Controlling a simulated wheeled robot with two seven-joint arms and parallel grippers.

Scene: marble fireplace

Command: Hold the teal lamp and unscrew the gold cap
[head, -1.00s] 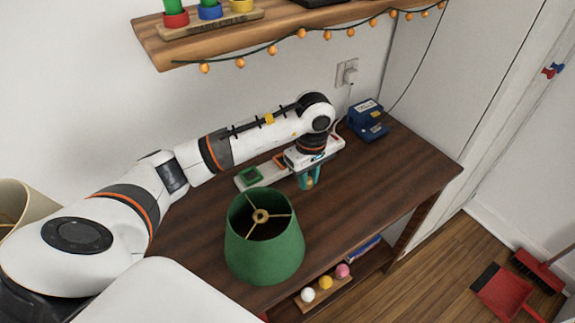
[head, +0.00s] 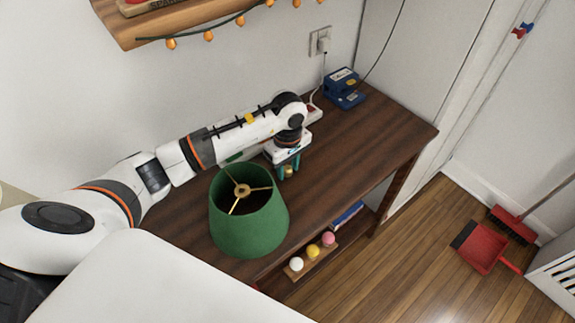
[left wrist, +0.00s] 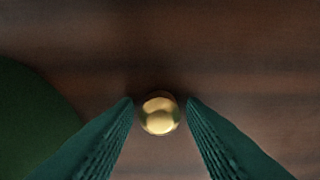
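The lamp has a deep green shade (head: 250,225) and is near the left front part of the dark wooden table; its base is hidden under the shade. A gold fitting with spokes (head: 241,190) shows at the shade's open top. My left gripper (head: 288,170) is just behind and right of the shade, pointing down, with its teal fingers around a small round gold cap (left wrist: 160,114). The cap sits between the fingertips, apart from the lamp, seemingly above the tabletop. The shade's edge (left wrist: 35,125) shows at the left in the left wrist view. My right gripper is out of view.
A blue box (head: 344,88) stands at the table's back right, near a corded wall outlet (head: 320,41). The table's right part (head: 375,130) is clear. A lower shelf holds colored balls (head: 312,251). A red dustpan (head: 484,247) lies on the floor.

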